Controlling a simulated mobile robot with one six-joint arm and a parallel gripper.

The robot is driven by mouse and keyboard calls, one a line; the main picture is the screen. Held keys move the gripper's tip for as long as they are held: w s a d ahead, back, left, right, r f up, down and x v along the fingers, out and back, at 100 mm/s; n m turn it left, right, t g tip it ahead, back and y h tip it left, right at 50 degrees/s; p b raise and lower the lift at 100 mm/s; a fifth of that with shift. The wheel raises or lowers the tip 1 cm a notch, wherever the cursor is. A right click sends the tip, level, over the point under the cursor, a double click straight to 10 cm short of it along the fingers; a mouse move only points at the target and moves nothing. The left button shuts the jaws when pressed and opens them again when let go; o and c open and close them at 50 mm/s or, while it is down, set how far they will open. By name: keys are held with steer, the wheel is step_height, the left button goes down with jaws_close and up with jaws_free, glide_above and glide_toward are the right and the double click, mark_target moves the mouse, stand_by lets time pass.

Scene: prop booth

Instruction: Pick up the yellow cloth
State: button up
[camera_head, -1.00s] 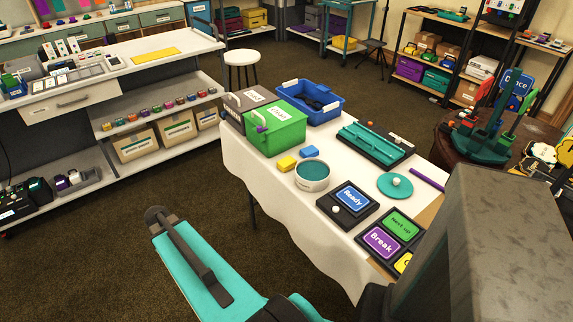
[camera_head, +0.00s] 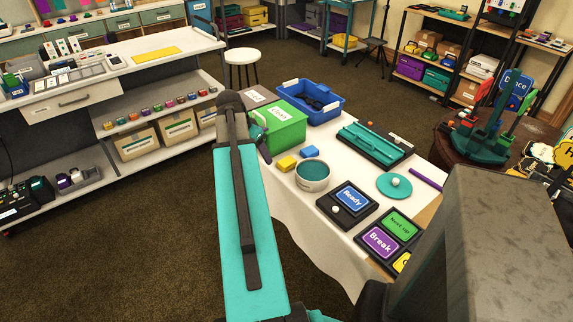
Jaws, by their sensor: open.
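A flat yellow piece (camera_head: 155,55), which looks like the yellow cloth, lies on the white top of the workbench at the upper left. Nothing covers it. My teal arm rises from the bottom of the picture, with its dark joint in front of the white table's left end. A small teal and dark part of my arm shows just right of that joint, against the green box. I cannot make out my gripper's fingers. My arm is well apart from the yellow piece, to its right and nearer.
The white workbench (camera_head: 205,42) also holds small devices and a grey bin at its left. The white-covered table (camera_head: 283,205) carries a green box (camera_head: 287,135), a blue crate (camera_head: 332,112), a bowl (camera_head: 313,178) and signs. A stool (camera_head: 243,57) stands behind. Brown floor lies open at lower left.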

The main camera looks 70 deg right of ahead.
steer(key=s+d+r+m, duration=0.2)
steer(key=s+d+r, duration=0.1)
steer(key=s+r, duration=0.2)
steer(key=shift+d, duration=0.25)
steer(key=p, duration=0.1)
glide_above(286, 161)
steer(key=a, duration=0.3)
steer(key=shift+h, duration=0.3)
steer(key=shift+w+d+f, duration=0.1)
steer(key=shift+w+f, duration=0.1)
steer(key=shift+f, duration=1.75)
steer(key=shift+w+d+f, duration=0.1)
steer(key=shift+w+f, duration=0.1)
steer(key=shift+f, duration=1.75)
steer(key=shift+f, duration=0.1)
steer(key=shift+p+x, duration=0.65)
steer(key=shift+x, duration=1.85)
steer(key=shift+w+d, duration=0.1)
